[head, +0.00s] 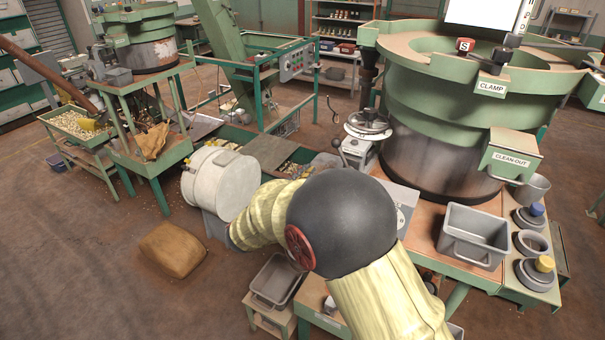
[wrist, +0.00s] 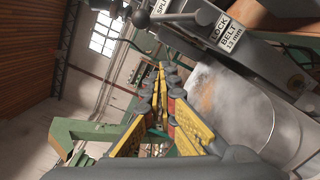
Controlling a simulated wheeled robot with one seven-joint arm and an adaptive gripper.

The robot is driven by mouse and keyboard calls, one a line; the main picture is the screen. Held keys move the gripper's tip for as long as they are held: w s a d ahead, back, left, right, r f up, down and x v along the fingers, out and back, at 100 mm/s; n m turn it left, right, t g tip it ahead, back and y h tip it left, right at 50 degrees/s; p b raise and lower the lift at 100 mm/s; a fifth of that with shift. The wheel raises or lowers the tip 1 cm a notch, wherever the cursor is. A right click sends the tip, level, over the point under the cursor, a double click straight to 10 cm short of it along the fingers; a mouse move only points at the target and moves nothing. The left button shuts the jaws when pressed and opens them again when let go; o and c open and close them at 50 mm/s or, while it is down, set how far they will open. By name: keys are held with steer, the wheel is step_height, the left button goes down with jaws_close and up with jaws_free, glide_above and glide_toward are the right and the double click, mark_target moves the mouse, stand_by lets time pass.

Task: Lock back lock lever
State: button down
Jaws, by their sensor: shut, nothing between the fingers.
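In the wrist view my gripper (wrist: 160,72) points away from the camera, its yellow-padded fingers closed together with nothing held. A dark lever-like bar (wrist: 180,19) runs beside that plate, near a second label reading "SPLIT". I cannot tell for certain whether this bar is the back lock lever, or how it is set. The fingers look apart from it. In the head view my arm hides the gripper.
A green hopper (head: 420,95) with a steel lower drum stands at the right, with "CLAMP" and "CLEAN-OUT" labels. A handwheel (head: 367,123) is beside it. A grey bin (head: 474,235) sits on the bench. A brown sack (head: 172,250) lies on the floor, with open floor around it.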

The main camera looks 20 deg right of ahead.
mark_target(340, 151)
steer(key=w+d+r+p, duration=0.1)
steer(key=d+r, duration=0.1)
steer(key=d, duration=0.5)
steer(key=shift+d+p, duration=0.25)
steer(key=shift+p, duration=0.15)
